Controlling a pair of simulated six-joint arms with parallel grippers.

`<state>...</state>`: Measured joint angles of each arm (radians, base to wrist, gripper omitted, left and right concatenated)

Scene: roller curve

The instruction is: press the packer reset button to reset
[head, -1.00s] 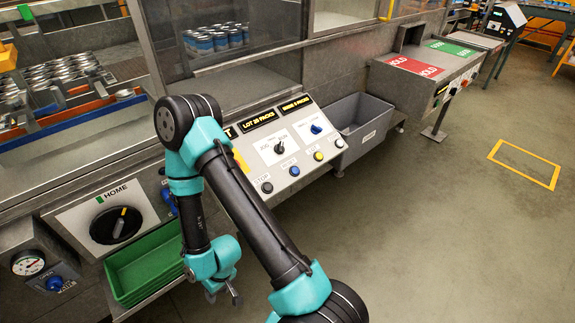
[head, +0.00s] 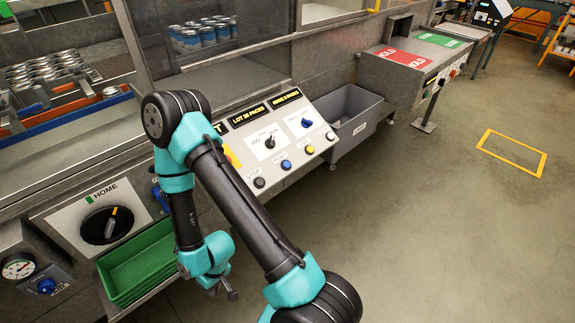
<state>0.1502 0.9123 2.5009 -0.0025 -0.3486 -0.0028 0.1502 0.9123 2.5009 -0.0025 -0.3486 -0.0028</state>
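The sloped packer panel (head: 238,150) shows in the middle of the head view, with a row of buttons along its lower edge. A black button (head: 259,182) is at the left, then a blue button (head: 286,164), a yellow one (head: 310,150) and a white one (head: 330,136). The labels are too small to read surely, so I cannot tell which one is reset. My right gripper (head: 222,292) hangs below and left of these buttons, beside the green tray. Its fingers look apart and empty, touching no button. My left gripper is out of view.
A black selector (head: 270,142) and a blue knob (head: 306,122) sit above the buttons. My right arm covers the panel's left part. A green tray (head: 112,262), a HOME dial (head: 107,225) and a grey bin (head: 352,128) flank it. The floor at right is clear.

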